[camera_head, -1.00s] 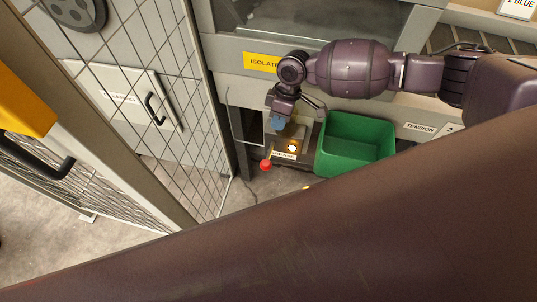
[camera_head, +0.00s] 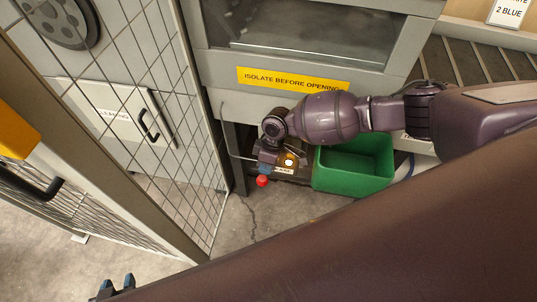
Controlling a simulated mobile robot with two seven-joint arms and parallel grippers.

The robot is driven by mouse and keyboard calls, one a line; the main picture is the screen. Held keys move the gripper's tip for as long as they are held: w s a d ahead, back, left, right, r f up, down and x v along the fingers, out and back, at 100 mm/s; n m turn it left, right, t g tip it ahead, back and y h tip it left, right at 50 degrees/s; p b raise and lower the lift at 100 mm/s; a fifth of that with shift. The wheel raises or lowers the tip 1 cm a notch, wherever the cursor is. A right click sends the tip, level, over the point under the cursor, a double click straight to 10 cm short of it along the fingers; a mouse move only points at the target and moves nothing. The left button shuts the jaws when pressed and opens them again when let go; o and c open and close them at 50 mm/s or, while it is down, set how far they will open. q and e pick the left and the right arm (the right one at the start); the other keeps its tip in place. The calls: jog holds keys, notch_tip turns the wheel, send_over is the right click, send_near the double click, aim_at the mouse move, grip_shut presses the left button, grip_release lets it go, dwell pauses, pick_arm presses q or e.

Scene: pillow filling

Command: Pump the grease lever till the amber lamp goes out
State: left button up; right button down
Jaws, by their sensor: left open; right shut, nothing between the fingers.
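The grease lever's red knob (camera_head: 262,181) shows low beside the machine, left of the green bin. The lamp (camera_head: 289,160) glows pale with an amber rim, just right of the knob. My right gripper (camera_head: 265,170) is shut and empty. Its blue fingertips are right above the knob in the picture; I cannot tell whether they touch it. The gripper and wrist hide most of the lever and the grease unit. A partly covered label (camera_head: 285,170) sits below the lamp. My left gripper (camera_head: 116,287) is open at the bottom left edge, far from the lever.
A green bin (camera_head: 352,172) stands close right of the lamp. A mesh guard (camera_head: 190,135) and its post stand to the left. The machine front carries a yellow sign (camera_head: 293,80). Open floor (camera_head: 285,212) lies in front of the lever.

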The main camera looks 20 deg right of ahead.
jog(key=shift+x, duration=1.05)
